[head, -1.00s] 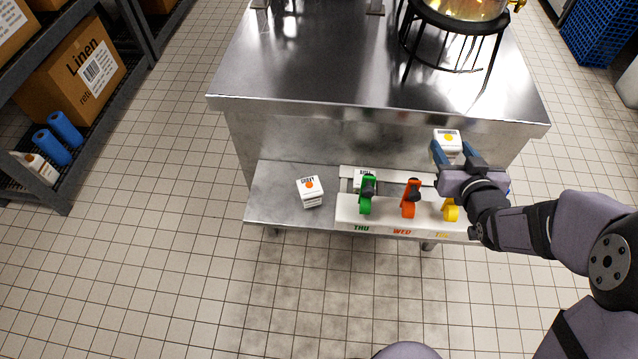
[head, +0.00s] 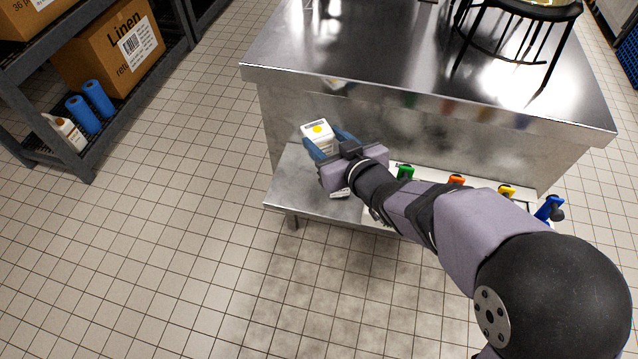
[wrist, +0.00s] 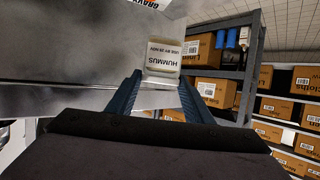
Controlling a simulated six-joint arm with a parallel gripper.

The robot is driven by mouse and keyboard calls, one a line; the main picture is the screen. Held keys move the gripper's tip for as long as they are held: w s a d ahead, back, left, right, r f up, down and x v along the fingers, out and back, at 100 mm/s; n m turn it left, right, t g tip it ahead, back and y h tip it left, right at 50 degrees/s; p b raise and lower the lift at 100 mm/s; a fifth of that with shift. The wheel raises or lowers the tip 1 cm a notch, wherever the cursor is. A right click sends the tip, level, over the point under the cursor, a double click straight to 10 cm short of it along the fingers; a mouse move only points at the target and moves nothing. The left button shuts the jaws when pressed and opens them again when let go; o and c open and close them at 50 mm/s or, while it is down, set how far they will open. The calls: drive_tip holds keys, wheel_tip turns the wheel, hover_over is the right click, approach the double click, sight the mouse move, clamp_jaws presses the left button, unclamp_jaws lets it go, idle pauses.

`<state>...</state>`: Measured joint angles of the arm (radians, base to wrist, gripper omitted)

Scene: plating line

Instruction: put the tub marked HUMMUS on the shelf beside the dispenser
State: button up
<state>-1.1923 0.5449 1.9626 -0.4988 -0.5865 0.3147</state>
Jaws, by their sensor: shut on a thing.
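My gripper (head: 328,143) is shut on the white tub (head: 316,131), which has a yellow dot on its lid. The wrist view shows the same tub (wrist: 163,56) between the fingers, its label reading HUMMUS. It is held up over the left part of the low metal shelf (head: 283,190), by the front of the steel counter. The dispenser (head: 430,174), white with green, orange, yellow and blue parts, sits on the shelf to the right, partly hidden by my arm. Whether the tub touches anything below is hidden.
Another white tub (head: 340,193) stands on the shelf under my gripper, mostly hidden; lettering reading GRAVY (wrist: 145,2) shows at the wrist view's top edge. The shelf's left end looks bare. The steel counter (head: 400,60) rises behind, with a black stand (head: 510,35) on top.

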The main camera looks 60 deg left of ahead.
drive_tip(key=s+a+n+g, duration=0.1)
drive_tip(key=s+a, duration=0.1)
drive_tip(key=s, duration=0.3)
drive_tip(key=shift+f+b, duration=0.9)
drive_tip(key=shift+f, duration=4.4)
drive_tip(key=shift+f, duration=0.2)
drive_tip(key=o, duration=0.8)
drive_tip(key=shift+o, duration=0.5)
drive_tip(key=shift+r, duration=0.2)
drive_tip(key=v, duration=1.2)
